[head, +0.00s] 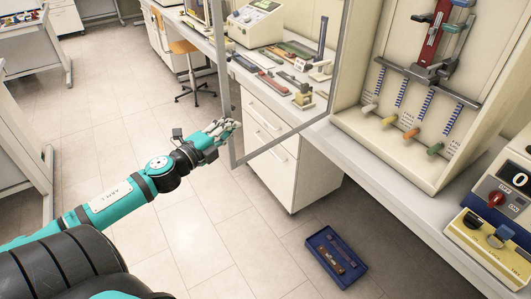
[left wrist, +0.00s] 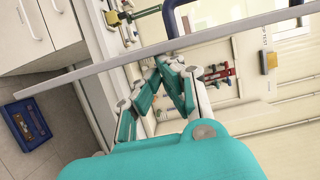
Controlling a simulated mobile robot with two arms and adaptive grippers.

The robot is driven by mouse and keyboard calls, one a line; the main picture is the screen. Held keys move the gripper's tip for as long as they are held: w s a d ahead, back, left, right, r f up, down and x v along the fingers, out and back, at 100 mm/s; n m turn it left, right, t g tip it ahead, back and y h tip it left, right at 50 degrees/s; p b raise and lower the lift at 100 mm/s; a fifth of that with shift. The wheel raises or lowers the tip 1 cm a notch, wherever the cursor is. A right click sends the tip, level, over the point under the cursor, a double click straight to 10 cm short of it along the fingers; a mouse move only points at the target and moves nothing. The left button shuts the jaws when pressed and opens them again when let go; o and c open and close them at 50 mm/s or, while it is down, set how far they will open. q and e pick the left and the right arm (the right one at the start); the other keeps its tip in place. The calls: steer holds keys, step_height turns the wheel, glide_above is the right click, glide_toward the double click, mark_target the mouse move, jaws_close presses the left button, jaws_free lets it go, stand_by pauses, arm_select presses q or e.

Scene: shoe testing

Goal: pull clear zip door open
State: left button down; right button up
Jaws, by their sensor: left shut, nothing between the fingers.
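The clear door (head: 230,115) has a thin grey frame and a see-through panel. It stands swung out from the front of the beige test cabinet (head: 393,152), over the bench edge. My left gripper (head: 236,124) is at the outer upright of the door frame, low on it. Its fingers are shut and empty; whether they touch the frame I cannot tell. In the left wrist view the shut fingers (left wrist: 163,62) meet near a grey frame bar (left wrist: 112,68) crossing the picture. My right gripper is in neither view.
Inside the cabinet hang a red fixture (head: 434,35) and several striped strips above coloured knobs. A white drawer unit (head: 268,160) stands under the bench. A blue tray (head: 318,243) lies on the floor. An orange stool (head: 183,47) stands further back. The floor at left is clear.

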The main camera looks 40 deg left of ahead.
arm_select(q)
steer(key=w+a+h+b, duration=0.1)
steer(key=w+a+b, duration=0.1)
steer(key=a, duration=0.5)
steer(key=w+a+m+h+b, duration=0.1)
steer(key=w+a+b, duration=0.1)
steer(key=a+b, duration=0.3)
steer(key=shift+w+a, duration=0.4)
steer(key=shift+a, duration=0.65)
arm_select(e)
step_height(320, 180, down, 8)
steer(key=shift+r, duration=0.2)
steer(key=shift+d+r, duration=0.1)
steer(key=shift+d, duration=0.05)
